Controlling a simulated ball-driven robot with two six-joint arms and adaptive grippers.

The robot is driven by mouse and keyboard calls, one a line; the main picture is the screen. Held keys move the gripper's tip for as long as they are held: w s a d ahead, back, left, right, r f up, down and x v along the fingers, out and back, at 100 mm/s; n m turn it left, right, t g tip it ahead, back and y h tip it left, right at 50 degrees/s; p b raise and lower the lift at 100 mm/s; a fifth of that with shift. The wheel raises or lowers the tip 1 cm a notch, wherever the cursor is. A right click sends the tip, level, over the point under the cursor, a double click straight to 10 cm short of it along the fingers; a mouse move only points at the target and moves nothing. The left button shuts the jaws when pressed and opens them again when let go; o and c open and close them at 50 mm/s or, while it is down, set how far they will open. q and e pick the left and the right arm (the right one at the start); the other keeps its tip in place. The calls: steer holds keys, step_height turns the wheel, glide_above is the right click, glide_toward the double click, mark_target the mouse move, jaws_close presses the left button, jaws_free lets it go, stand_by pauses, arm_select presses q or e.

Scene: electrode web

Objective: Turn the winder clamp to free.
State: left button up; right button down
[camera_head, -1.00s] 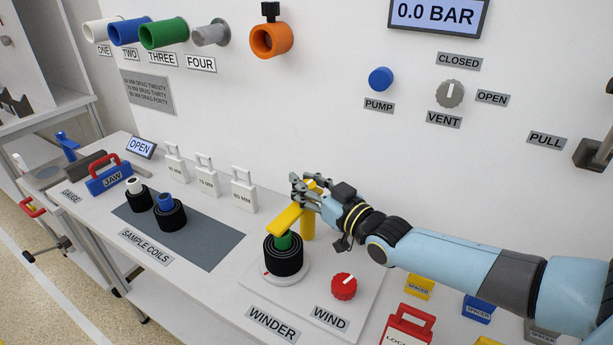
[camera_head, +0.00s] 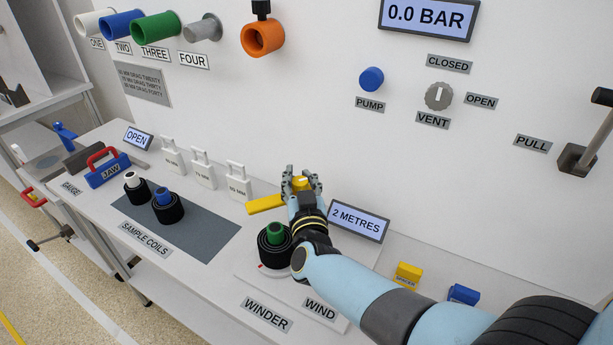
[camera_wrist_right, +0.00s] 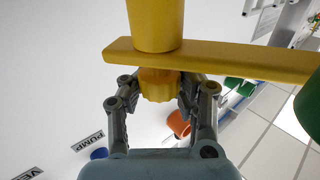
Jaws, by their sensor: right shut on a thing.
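The winder clamp is a yellow bar (camera_head: 265,204) on a yellow post, with a ribbed yellow knob (camera_wrist_right: 158,86) on top. In the head view the bar points left and lies behind the black coil with green core (camera_head: 275,236), clear of its top. My right gripper (camera_head: 301,183) is shut on the knob, reaching in from the front right. In the right wrist view the fingers (camera_wrist_right: 155,92) stand on both sides of the knob, with the bar and post (camera_wrist_right: 155,25) beyond it. The arm hides the post in the head view. My left gripper is not in view.
A display reading 2 METRES (camera_head: 359,221) stands right of the clamp. White tagged blocks (camera_head: 236,180) stand left of the bar. Sample coils (camera_head: 168,206) sit on a grey mat. The red WIND knob is hidden behind my arm. Yellow and blue spacers (camera_head: 463,294) lie to the right.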

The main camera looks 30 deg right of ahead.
steer(key=shift+s+a+f, duration=0.1)
steer(key=shift+s+f, duration=0.2)
steer(key=shift+f, duration=0.15)
steer(key=c, duration=1.4)
jaws_free()
steer(key=shift+c, duration=0.2)
steer(key=o, duration=0.4)
steer(key=shift+s+a+r, duration=0.1)
steer(key=shift+s+r, duration=0.15)
steer(key=shift+r, duration=0.05)
steer(key=shift+o, duration=0.7)
steer(key=shift+r, duration=0.1)
steer(key=shift+w, duration=0.25)
steer(key=v, duration=0.7)
steer(key=shift+s+a, duration=0.1)
steer(key=shift+s, duration=0.15)
